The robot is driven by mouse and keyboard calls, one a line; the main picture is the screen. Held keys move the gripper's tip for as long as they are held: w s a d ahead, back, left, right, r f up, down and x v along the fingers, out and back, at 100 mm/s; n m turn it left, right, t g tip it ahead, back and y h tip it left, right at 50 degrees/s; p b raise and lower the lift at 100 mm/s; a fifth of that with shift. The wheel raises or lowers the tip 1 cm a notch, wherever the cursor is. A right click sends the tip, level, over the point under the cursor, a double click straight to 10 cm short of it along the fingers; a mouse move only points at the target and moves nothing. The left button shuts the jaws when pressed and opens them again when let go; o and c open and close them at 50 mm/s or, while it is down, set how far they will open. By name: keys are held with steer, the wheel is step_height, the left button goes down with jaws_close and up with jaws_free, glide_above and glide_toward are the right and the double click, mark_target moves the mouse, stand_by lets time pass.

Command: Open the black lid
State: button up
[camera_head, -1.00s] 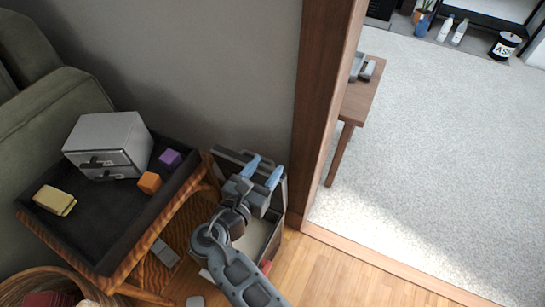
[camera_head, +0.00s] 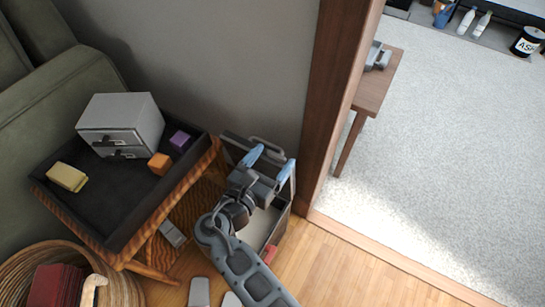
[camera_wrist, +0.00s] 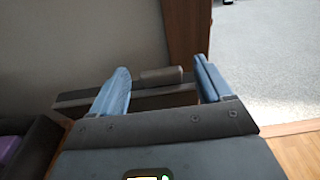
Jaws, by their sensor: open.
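The black lid (camera_head: 234,147) stands raised at the back of an open-topped box beside the wooden stand, near the wall. A bar handle (camera_head: 268,145) shows on it. In the wrist view the lid (camera_wrist: 75,99) is a dark strip across the middle, with its handle (camera_wrist: 161,76) between the fingers in the picture. My gripper (camera_head: 270,163) is open, with blue fingers over the box. In the wrist view the gripper (camera_wrist: 162,70) frames the handle. I cannot tell if the fingers touch the lid. My arm hides part of the box.
A black tray (camera_head: 110,205) on the wooden stand is left of my arm, holding a grey drawer box (camera_head: 122,122), and orange, purple and yellow blocks. A woven basket (camera_head: 125,285) is at lower left. A brown door post (camera_head: 335,110) stands close right of the box.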

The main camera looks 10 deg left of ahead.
steer(key=p+v, duration=0.1)
steer(key=v, duration=0.6)
steer(key=shift+s, duration=0.1)
